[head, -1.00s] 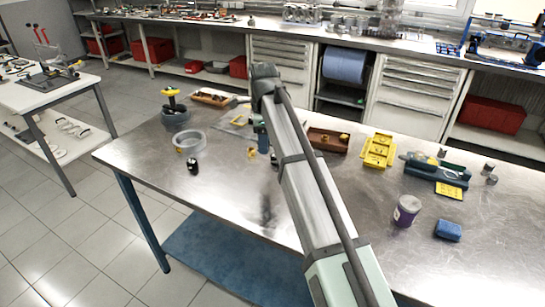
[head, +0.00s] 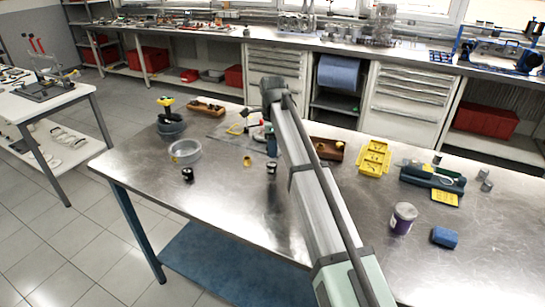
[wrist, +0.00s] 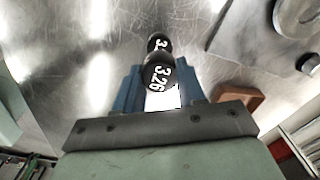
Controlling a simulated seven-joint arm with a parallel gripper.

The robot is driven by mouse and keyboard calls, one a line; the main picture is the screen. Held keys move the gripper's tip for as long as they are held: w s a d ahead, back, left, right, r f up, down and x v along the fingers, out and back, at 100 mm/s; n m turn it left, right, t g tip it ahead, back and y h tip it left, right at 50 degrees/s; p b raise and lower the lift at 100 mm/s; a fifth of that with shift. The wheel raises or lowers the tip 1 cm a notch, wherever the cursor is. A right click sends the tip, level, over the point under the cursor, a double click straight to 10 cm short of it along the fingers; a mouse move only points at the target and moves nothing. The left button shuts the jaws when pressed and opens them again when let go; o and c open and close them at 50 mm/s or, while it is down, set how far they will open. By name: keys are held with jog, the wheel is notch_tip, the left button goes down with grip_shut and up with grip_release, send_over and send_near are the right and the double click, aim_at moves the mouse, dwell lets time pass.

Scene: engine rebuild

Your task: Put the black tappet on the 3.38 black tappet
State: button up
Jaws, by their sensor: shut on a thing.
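My gripper (wrist: 162,88) is shut on a black tappet (wrist: 159,74) marked 3.26 in white. It also shows in the head view (head: 271,148), over the middle of the steel table. In the wrist view a second black tappet (wrist: 157,41) appears just past the held one; only a "3." of its marking is readable. In the head view one black tappet (head: 187,174) stands on the table below the clear ring. Another dark tappet (head: 271,168) shows just under my gripper; I cannot tell if it is the held one.
A small yellow part (head: 247,161) stands left of my gripper. The clear ring (head: 185,151) is at the left and a brown tray (head: 327,149) at the right. A yellow tray (head: 374,157), purple jar (head: 403,218) and blue block (head: 445,237) lie further right. The front table is clear.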

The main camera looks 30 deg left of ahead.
aim_at(272, 164)
jog(key=shift+f, duration=2)
jog(key=shift+f, duration=0.2)
jog(key=o, duration=1.1)
jog(key=shift+c, duration=0.2)
notch_tip(272, 164, up, 12)
jog(key=shift+r, duration=0.2)
